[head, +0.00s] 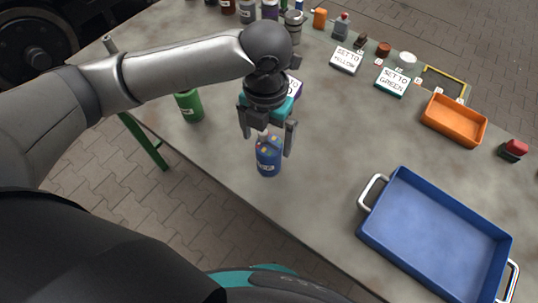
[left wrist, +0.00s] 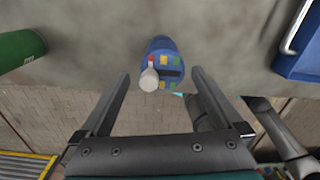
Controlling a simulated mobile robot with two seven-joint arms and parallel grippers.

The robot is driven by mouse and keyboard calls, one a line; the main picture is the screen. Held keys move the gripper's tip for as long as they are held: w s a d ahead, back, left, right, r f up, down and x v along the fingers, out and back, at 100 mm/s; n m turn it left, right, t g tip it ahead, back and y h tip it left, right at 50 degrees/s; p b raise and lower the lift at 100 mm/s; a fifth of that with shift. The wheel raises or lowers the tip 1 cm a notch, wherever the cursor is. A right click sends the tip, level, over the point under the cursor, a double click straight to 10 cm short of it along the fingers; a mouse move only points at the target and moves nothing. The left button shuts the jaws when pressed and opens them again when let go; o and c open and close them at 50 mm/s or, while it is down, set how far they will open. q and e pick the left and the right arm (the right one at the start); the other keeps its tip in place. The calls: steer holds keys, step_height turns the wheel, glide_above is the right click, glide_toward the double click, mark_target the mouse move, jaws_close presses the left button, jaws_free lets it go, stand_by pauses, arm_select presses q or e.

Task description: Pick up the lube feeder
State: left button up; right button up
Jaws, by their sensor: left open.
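The lube feeder appears to be the blue cylinder (head: 268,160) with a pale label, standing upright near the table's front edge. In the left wrist view its top (left wrist: 162,60) shows a whitish knob, a dark display and small coloured patches. My left gripper (head: 268,142) is open above the feeder, pointing down, with one finger on either side of it in the head view. In the left wrist view the feeder shows between and just beyond the fingertips (left wrist: 161,76). No contact is visible. My right gripper is not in view.
A green cylinder (head: 189,105) stands to the left. A blue tray (head: 432,235) with metal handles lies to the right, an orange tray (head: 453,119) behind it. Signs and several bottles line the back. The table (head: 330,150) is clear between feeder and blue tray.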

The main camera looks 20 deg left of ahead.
arm_select(q)
steer(key=f, duration=0.2)
steer(key=f+b, duration=0.1)
steer(key=f, duration=0.2)
steer(key=shift+w+d+f, duration=0.1)
steer(key=shift+d+f, duration=0.1)
steer(key=shift+f, duration=0.1)
steer(key=shift+r, duration=0.1)
steer(key=c, duration=1.5)
steer(key=shift+o, duration=0.2)
